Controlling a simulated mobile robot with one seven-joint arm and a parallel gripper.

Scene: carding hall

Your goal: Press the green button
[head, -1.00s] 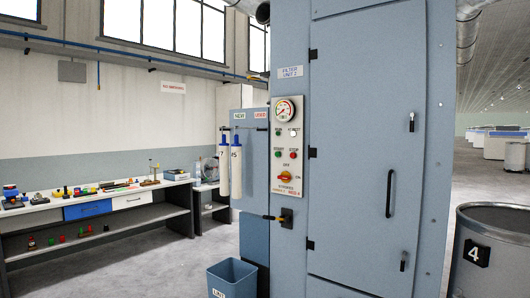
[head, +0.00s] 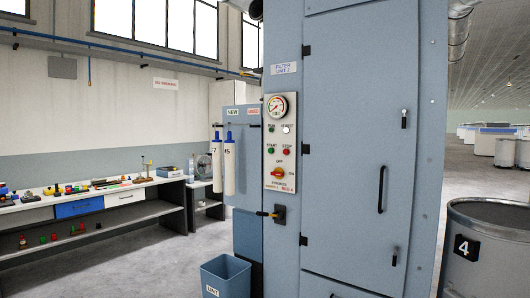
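The green button (head: 271,150) is a small round push button under a START label, on the pale control panel (head: 265,180) of the blue-grey filter cabinet (head: 360,60). A red button (head: 286,150) sits to its right under a STOP label. Above them are two small round lamps and a pressure gauge (head: 277,106). Below them is a red-and-yellow rotary switch (head: 278,173). Nothing covers the green button. My gripper is not in view.
A blue bin (head: 226,272) stands on the floor left of the cabinet. A grey drum marked 4 (head: 500,225) is at the right. A workbench (head: 150,185) with small items is at the left; floor between is clear.

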